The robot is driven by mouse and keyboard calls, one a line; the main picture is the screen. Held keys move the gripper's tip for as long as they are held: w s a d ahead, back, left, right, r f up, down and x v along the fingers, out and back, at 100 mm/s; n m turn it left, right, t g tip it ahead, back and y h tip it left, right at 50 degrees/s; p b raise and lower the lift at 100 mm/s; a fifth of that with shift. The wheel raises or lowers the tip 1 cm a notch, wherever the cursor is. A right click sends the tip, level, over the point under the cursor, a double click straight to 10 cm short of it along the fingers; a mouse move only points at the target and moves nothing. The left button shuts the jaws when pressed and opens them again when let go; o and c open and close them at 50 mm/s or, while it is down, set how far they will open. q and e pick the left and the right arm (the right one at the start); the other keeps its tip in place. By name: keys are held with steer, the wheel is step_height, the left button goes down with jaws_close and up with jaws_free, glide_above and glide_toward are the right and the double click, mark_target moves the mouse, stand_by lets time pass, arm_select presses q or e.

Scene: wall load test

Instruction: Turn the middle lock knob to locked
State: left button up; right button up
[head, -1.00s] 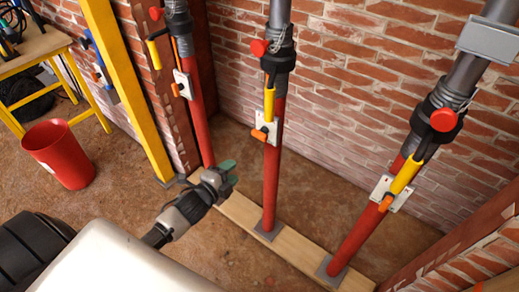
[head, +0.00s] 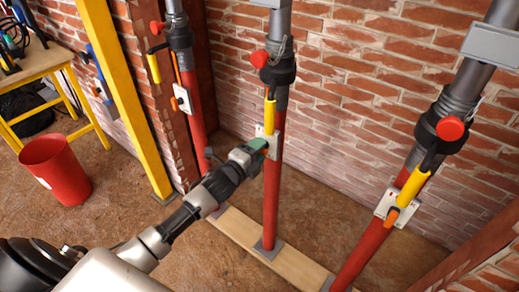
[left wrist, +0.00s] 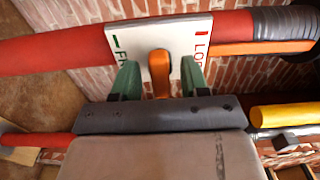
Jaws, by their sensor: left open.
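The middle red prop (head: 272,200) stands upright, with a white plate at mid-height, mostly covered by my gripper in the head view. In the left wrist view the plate (left wrist: 180,35) has a green mark and lettering at left and a red mark and lettering at right, both partly hidden. The orange lock knob (left wrist: 160,72) sits between them, pointing toward the camera. My left gripper (head: 262,146) is open at the plate. In the wrist view its green fingers (left wrist: 160,80) stand either side of the knob, with small gaps. My right gripper is not in view.
The left prop (head: 197,130) and right prop (head: 365,250) carry similar plates with orange knobs. A wooden board (head: 235,228) lies under the props, a brick wall (head: 340,110) behind. A yellow post (head: 125,100), red bucket (head: 55,168) and workbench (head: 38,58) stand left.

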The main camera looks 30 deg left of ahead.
arm_select(q)
steer(key=shift+w+d, duration=0.1)
steer(key=shift+w, duration=0.35)
steer(key=shift+c, duration=0.2)
steer(key=c, duration=0.7)
